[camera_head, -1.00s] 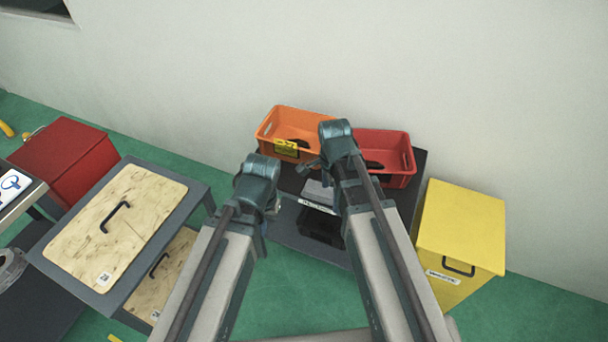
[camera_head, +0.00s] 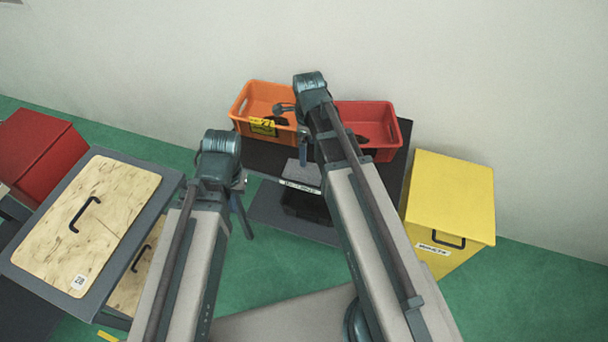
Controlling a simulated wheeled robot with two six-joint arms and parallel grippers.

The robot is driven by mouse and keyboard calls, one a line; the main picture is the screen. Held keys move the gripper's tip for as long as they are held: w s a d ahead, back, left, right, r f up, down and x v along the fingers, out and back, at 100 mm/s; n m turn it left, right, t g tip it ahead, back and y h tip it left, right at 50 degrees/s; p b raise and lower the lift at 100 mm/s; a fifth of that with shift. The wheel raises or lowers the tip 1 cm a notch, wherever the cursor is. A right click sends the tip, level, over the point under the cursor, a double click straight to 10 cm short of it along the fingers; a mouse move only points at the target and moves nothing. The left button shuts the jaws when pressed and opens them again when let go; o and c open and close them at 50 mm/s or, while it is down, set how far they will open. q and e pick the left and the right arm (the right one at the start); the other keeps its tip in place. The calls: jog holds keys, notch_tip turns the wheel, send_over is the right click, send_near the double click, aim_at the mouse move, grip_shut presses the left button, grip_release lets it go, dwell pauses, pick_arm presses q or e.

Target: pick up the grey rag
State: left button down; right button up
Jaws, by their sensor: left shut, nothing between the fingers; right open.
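The grey rag (camera_head: 300,172) appears as a small flat grey patch on the dark stand, just behind its front label. It lies left of my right forearm, which may hide part of it. My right gripper (camera_head: 302,146) is open, above and behind the rag, in front of the orange bin, partly hidden by its own wrist. My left gripper (camera_head: 241,183) is shut and empty, left of the rag near the stand's left edge. It is mostly hidden behind its wrist. Neither gripper touches the rag visibly.
On the dark stand (camera_head: 262,160) are an orange bin (camera_head: 247,101) with a yellow tag and a red bin (camera_head: 386,148), both holding dark parts. A yellow waste box (camera_head: 455,195) stands right. A wood-topped table (camera_head: 110,215) and red box (camera_head: 37,150) stand left.

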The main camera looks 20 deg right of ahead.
jog(key=b, duration=0.5)
send_over(304, 169)
jog(key=f, duration=0.3)
jog(key=s+f, duration=0.1)
jog(key=f, duration=0.1)
jog(key=shift+d+f, duration=0.35)
jog(key=shift+d, duration=0.05)
jog(key=f+b, duration=0.3)
jog(key=w+f+b, duration=0.1)
jog(key=f, duration=0.1)
jog(key=shift+a+f+b, duration=0.1)
jog(key=shift+a+b, duration=0.25)
jog(key=shift+b, duration=0.05)
jog(key=c, duration=1.1)
